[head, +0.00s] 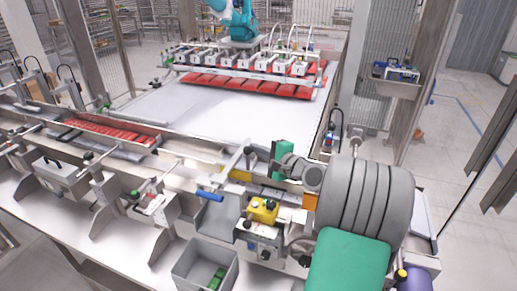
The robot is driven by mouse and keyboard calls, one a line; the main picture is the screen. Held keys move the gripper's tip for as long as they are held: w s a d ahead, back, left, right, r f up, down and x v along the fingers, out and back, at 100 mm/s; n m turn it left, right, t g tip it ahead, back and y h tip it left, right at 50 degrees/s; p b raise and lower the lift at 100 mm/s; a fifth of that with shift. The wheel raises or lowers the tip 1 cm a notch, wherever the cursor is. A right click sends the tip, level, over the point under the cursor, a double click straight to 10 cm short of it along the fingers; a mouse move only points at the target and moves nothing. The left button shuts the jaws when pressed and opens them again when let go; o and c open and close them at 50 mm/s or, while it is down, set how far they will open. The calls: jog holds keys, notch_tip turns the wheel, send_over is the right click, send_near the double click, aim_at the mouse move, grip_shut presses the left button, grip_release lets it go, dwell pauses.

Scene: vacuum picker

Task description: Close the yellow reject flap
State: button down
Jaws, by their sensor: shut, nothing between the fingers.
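A yellow piece (239,174), which looks like the reject flap, shows on the front rail, partly hidden by a metal bracket. Its angle, and whether it stands open, I cannot tell. A blue handle (210,196) lies just below and left of it, above a grey chute (215,218). My gripper (272,168), with a green hand body, is just right of the yellow piece, over the rail. It is shut and empty. Its fingertips are small and partly hidden, and I cannot tell whether they touch anything.
A yellow control box (263,210) with dark knobs stands on the front ledge below my gripper. A grey bin (205,268) with green items sits at the bottom. Red packs (110,132) lie in a channel at left. The white belt (205,105) behind is mostly bare.

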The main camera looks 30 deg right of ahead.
jog(key=shift+a+r, duration=0.1)
jog(key=s+a+r+b, duration=0.1)
jog(key=s+a+r, duration=0.1)
jog(key=s+r, duration=0.4)
jog(key=s+a+r+b, duration=0.1)
jog(key=s+a+r, duration=0.1)
jog(key=s+r, duration=0.4)
jog(key=shift+s+a+r, duration=0.25)
jog(key=shift+s+r, duration=0.15)
jog(key=shift+s, duration=0.2)
